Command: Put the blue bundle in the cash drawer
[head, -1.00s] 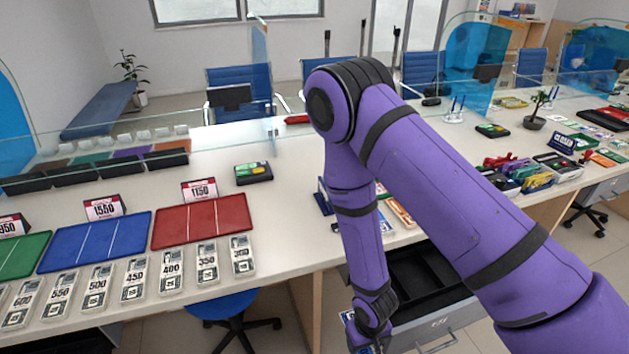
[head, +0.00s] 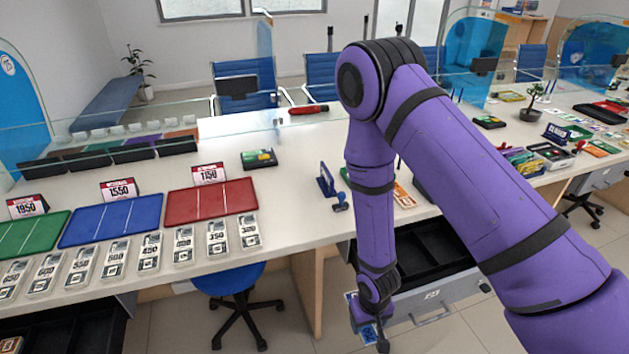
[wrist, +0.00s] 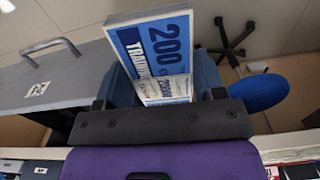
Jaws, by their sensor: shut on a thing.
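The blue bundle (wrist: 155,50), marked 200, is clamped in my gripper (wrist: 160,92), filling the middle of the wrist view. In the head view the bundle (head: 351,302) shows only as a small blue and white patch beside my gripper (head: 372,325), low in front of the counter. The open cash drawer (head: 430,262) has dark, empty-looking compartments and is partly hidden behind my arm. In the wrist view its grey front (wrist: 60,80) with a handle lies to the left of the bundle. The bundle is outside the drawer.
A blue stool (head: 228,280) stands under the counter to the left. Above it are red (head: 210,202) and blue (head: 112,220) trays and a row of labelled bundles (head: 217,238). A blue stamp-like item (head: 328,181) stands near my arm. Floor in front of the drawer is clear.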

